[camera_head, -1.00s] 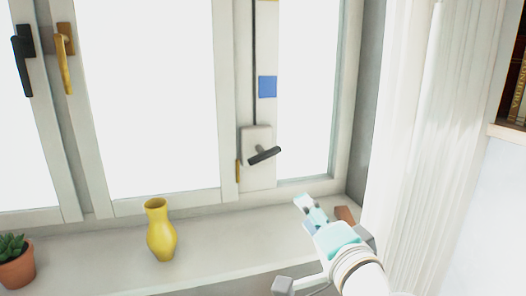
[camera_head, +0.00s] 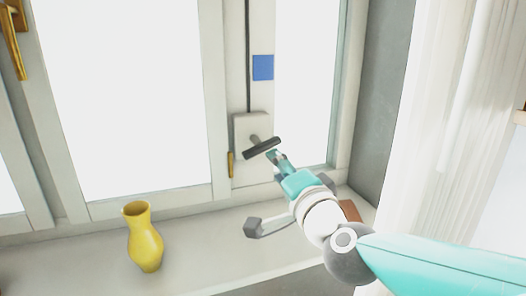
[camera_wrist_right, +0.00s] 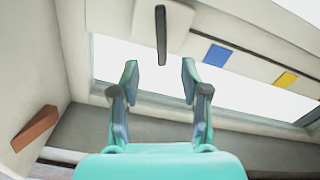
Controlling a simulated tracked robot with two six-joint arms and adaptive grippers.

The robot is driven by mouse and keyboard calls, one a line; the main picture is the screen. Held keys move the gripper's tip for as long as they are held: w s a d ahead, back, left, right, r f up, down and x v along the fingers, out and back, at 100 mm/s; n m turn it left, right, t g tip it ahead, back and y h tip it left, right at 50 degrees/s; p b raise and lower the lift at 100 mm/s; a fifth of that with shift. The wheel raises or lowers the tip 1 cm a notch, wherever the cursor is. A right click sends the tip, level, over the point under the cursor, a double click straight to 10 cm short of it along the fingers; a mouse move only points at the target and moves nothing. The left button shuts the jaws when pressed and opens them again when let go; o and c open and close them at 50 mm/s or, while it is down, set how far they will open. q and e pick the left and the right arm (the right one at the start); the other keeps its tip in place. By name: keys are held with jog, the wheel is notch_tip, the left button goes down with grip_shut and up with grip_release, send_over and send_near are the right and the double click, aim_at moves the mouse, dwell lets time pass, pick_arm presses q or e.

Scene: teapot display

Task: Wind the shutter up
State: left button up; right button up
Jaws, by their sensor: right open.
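The shutter winder is a pale box (camera_head: 246,125) on the window frame, with a dark crank handle (camera_head: 262,148) and a black cord (camera_head: 248,60) running up from it. My right gripper (camera_head: 278,157) is just below and right of the handle. In the right wrist view, the right gripper (camera_wrist_right: 160,78) is open and empty. There the handle (camera_wrist_right: 161,36) stands upright, ahead of the gap between the fingers and apart from them. The pale box (camera_wrist_right: 185,25) is behind it. No shutter shows over the bright panes. My left gripper is not in view.
A yellow vase (camera_head: 145,240) stands on the sill (camera_head: 205,255). A brown block (camera_head: 349,210) lies at the sill's right end, near the white curtain (camera_head: 440,130). A blue square (camera_head: 263,67) marks the frame above the box. A brass window handle (camera_head: 14,40) is far left.

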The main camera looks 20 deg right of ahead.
aim_at(264, 151)
jog(key=w, duration=1)
jog(key=shift+w+a, duration=0.2)
jog(key=shift+a, duration=0.05)
grip_shut()
jog(key=shift+d, duration=0.35)
jog(key=shift+a, duration=0.25)
jog(key=shift+f, duration=0.1)
